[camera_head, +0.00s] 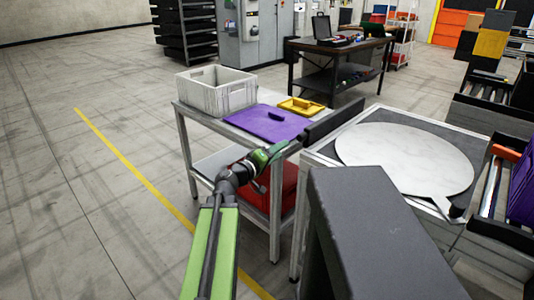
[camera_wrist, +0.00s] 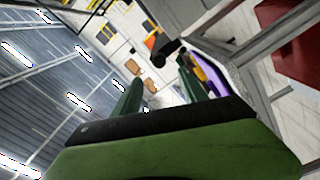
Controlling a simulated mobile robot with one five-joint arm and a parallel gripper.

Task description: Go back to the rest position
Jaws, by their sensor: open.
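My gripper (camera_head: 275,152) is at the front edge of a metal workbench (camera_head: 191,112), in front of the purple panel in the head view. In the wrist view its two dark green fingers (camera_wrist: 158,92) stand apart with nothing held between them. My green arm reaches up to it from the bottom of the head view. The wrist view is tilted and takes in the ceiling lights. In the head view the fingertips are hard to make out.
The workbench bears a grey bin (camera_head: 203,98), a purple panel (camera_head: 262,126) and a yellow tray (camera_head: 301,106). A red box (camera_head: 285,185) is on its lower shelf. To the right, a round pale plate (camera_head: 405,155) lies on another table. Floor on the left is clear.

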